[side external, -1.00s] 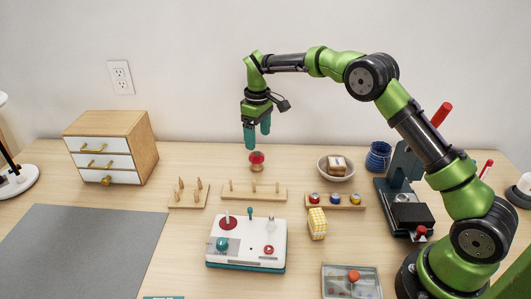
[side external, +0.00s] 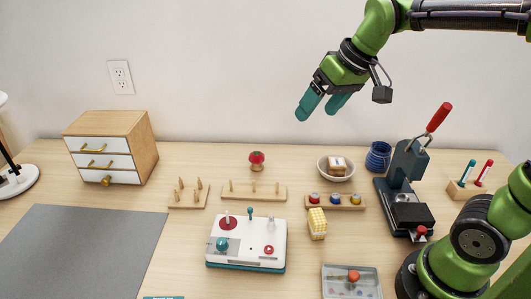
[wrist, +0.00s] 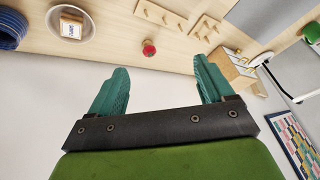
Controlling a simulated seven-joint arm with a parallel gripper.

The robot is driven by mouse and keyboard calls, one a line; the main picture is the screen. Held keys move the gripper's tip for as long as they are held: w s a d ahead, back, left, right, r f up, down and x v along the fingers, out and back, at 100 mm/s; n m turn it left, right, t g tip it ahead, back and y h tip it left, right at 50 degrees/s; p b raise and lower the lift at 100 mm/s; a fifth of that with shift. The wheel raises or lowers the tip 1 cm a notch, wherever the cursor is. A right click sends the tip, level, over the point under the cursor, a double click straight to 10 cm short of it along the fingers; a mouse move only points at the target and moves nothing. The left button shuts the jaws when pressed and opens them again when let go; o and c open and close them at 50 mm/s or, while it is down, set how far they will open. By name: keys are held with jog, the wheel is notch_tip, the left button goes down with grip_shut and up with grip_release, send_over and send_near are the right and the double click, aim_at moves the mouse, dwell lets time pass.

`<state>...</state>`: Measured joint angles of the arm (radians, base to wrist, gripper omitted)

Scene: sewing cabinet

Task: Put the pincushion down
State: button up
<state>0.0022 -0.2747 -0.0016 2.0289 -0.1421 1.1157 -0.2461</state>
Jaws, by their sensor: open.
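The pincushion (side external: 257,160) is a small red-topped piece on a wooden base. It stands upright on the table near the back, between the drawer cabinet and the white bowl. It also shows in the wrist view (wrist: 149,48), seen from above at a distance. My gripper (side external: 320,108) is open and empty, high above the table and to the right of the pincushion, tilted down to the left. Its two teal fingers are wide apart in the wrist view (wrist: 160,75), with nothing between them.
A drawer cabinet (side external: 115,150) stands at the left. A white bowl (side external: 322,172) holding a small block and a blue pot (side external: 378,156) are to the right. Peg racks (side external: 254,193), a white control box (side external: 240,252) and a press with a red handle (side external: 405,170) stand further forward.

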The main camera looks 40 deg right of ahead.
jog(key=s+f+m+t, duration=0.2)
jog(key=s+f, duration=0.2)
jog(key=s, duration=0.6)
jog(key=shift+a+m, duration=0.3)
jog(key=shift+a, duration=0.1)
